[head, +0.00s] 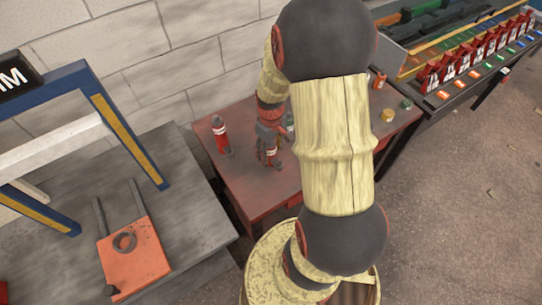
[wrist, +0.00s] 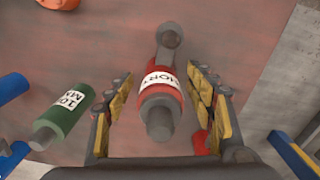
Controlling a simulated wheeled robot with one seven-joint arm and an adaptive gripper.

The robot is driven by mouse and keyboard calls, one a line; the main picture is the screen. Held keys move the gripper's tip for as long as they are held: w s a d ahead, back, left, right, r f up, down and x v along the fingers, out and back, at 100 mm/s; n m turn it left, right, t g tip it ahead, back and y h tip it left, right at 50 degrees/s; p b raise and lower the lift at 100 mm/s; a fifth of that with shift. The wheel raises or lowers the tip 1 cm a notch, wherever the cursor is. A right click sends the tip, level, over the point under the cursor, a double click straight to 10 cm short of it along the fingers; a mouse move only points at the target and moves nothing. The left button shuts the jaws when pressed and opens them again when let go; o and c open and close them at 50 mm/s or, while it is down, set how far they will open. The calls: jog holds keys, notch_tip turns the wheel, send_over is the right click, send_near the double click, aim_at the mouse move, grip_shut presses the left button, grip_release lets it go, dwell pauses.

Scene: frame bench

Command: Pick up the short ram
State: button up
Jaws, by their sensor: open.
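The short ram (wrist: 160,92) is a red cylinder with dark metal ends and a white label reading "SHORT". In the wrist view it is in the middle, its far end a round dark cap. My gripper (wrist: 158,100) is open, with one yellow-padded finger on each side of the ram. Small gaps show between the pads and the red body. In the head view my gripper (head: 268,138) is low over the red table (head: 240,185), and a red piece with a white label shows at it, partly covered.
A green ram (wrist: 64,114) lies left of the left finger, with blue pieces (wrist: 12,88) farther left. An orange object (wrist: 60,3) is at the top edge. A grey bench (head: 185,215) with a blue frame adjoins.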

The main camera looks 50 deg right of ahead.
jog(key=shift+r, duration=0.1)
jog(key=shift+c, duration=0.2)
grip_shut()
dwell(0.5)
dwell(0.5)
